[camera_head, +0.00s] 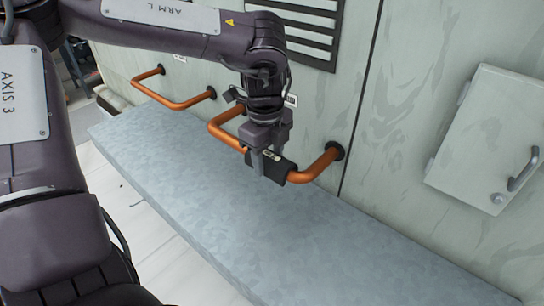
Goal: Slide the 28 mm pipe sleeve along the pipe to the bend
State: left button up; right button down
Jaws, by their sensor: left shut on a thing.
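A copper pipe (310,173) comes out of the cooler wall, bends, and runs along in front of it, with another bend at its left end. The black pipe sleeve (283,169) sits around this pipe, close to the right-hand bend. My left gripper (265,165) reaches down from above and is shut on the sleeve, its fingers over the sleeve's left part. The gripper hides some of the sleeve and of the pipe behind it. My right gripper is not in view.
A second copper pipe (178,104) stands out from the wall farther left. A grey metal ledge (215,215) runs below the pipes and looks clear. A vent grille (305,30) is above, and a box with a handle (488,135) is mounted at right.

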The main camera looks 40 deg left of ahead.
aim_at(266, 155)
pick_arm(q)
jog(key=shift+a, duration=0.15)
jog(key=o, duration=0.5)
jog(key=shift+a, duration=0.1)
jog(key=o, duration=0.5)
jog(key=shift+r, duration=0.1)
jog(key=r, duration=0.5)
jog(key=r+b, duration=0.1)
jog(key=r, duration=0.1)
jog(key=shift+s+r, duration=0.25)
jog(key=shift+r, duration=0.05)
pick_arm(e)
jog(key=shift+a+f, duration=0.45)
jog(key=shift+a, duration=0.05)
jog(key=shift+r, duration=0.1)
